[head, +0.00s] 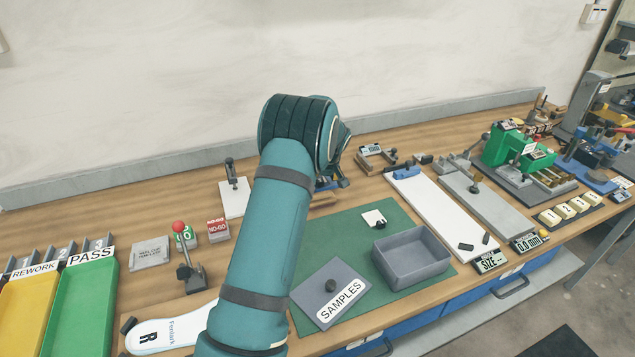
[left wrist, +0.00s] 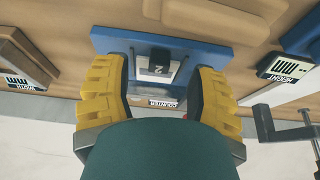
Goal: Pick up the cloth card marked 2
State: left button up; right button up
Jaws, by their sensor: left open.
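A pale card marked 2 (left wrist: 156,70), with a dark piece at one edge, is on a blue stand (left wrist: 218,48) labelled COUNTER in the left wrist view. I cannot tell from its surface whether it is cloth. My left gripper (left wrist: 157,75) is open, with one yellow finger on each side of the card and a gap to it. In the head view my teal arm and wrist hide the fingers and the card; a bit of the blue stand (head: 331,186) shows beside the wrist. My right gripper is not in view.
A green mat (head: 345,228) holds a grey bin (head: 411,257) and a SAMPLES plate (head: 331,288). Numbered cream pieces (head: 565,210) sit at the right. A red-knobbed lever (head: 186,255) stands at the left. The wrist view shows WIDTH (left wrist: 22,78) and HEIGHT (left wrist: 285,68) displays beside the stand.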

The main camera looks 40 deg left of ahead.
pick_arm(q)
jog(key=x, duration=0.2)
jog(key=shift+w+a+f, duration=0.1)
jog(key=shift+f, duration=0.2)
grip_shut()
jog(key=shift+r, duration=0.1)
